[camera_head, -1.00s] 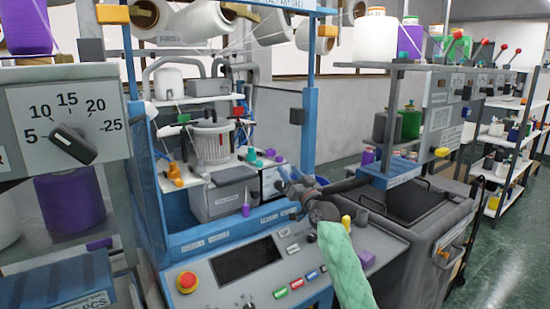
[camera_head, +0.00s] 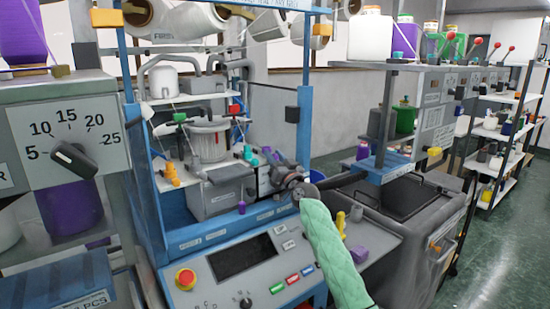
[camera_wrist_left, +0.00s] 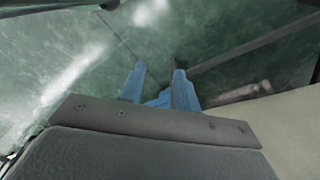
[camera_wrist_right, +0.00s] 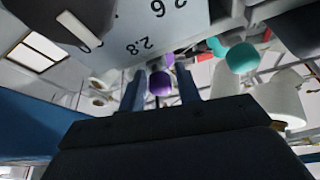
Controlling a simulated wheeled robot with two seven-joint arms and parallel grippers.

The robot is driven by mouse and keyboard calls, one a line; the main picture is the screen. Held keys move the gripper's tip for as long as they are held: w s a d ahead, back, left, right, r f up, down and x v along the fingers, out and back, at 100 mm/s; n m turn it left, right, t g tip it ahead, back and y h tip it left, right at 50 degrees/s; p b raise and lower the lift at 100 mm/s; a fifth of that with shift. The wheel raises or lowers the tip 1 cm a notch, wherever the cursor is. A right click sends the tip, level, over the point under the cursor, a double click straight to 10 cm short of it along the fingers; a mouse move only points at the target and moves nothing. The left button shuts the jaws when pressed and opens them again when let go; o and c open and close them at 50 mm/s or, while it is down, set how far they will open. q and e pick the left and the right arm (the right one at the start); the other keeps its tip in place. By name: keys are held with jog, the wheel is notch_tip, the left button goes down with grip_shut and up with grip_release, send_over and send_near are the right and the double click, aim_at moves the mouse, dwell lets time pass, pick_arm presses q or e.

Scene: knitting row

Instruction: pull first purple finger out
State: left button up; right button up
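In the right wrist view a purple finger (camera_wrist_right: 159,83) shows between the two fingers of my right gripper (camera_wrist_right: 161,76). A second purple piece (camera_wrist_right: 168,60) is just beyond it. The gripper fingers stand apart, with the purple finger in or behind the gap; I cannot tell if they touch it. In the head view my right gripper (camera_head: 275,166) is at the machine's inner right side, next to small purple pieces (camera_head: 266,150). Another small purple piece (camera_head: 241,207) stands lower on the machine. My left gripper (camera_wrist_left: 158,82) is open and empty above the floor.
Teal pieces (camera_wrist_right: 240,57) and a white cone (camera_wrist_right: 280,103) are right of my right gripper in its wrist view. A dial plate (camera_wrist_right: 150,22) hangs close above.

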grip_shut()
jog(key=shift+s+d, duration=0.8)
jog(key=shift+s, duration=0.3)
jog(key=shift+s+f, duration=0.1)
jog(key=shift+o, duration=1.3)
grip_release()
jog(key=shift+s+d, duration=0.1)
jog(key=shift+o, duration=0.4)
jog(key=shift+d, duration=0.1)
jog(key=shift+s+f, duration=0.1)
jog(key=shift+s, duration=0.1)
pick_arm(q)
notch_tip(320, 180, up, 6)
jog(key=d+b, duration=0.1)
jog(key=b, duration=0.1)
jog(key=shift+w+d+r+g, duration=0.2)
jog(key=shift+w+g, duration=0.1)
jog(key=shift+w, duration=0.15)
pick_arm(e)
jog(key=v, duration=0.7)
jog(key=shift+d, duration=0.2)
jog(key=shift+s, duration=0.15)
